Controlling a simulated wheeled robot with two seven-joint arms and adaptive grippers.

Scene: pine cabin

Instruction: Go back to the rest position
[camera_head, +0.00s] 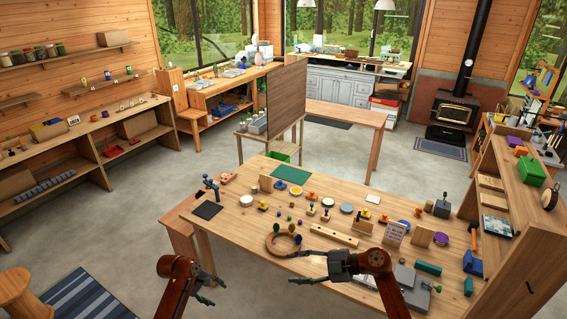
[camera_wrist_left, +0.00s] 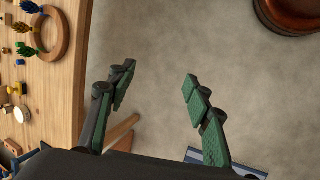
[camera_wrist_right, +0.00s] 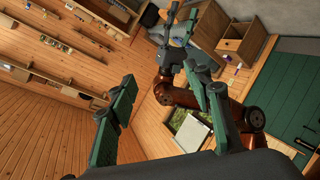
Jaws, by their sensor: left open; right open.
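My left gripper (camera_head: 212,288) is at the bottom left of the head view, in front of the worktable's near left corner. Its jaws are spread and empty in the left wrist view (camera_wrist_left: 158,76), with grey floor beyond them. My right gripper (camera_head: 314,267) points left at the table's near edge in the head view, close to the wooden ring. Its jaws are spread with nothing between them in the right wrist view (camera_wrist_right: 160,65), where my left arm shows beyond. Its exact height above the table cannot be told.
The worktable (camera_head: 232,232) carries a wooden ring (camera_head: 283,244), a holed wooden bar (camera_head: 334,234), a grey machine (camera_head: 413,290) and several small items. A stool (camera_head: 20,290) and striped rug (camera_head: 80,296) lie at left. The floor left of the table is open.

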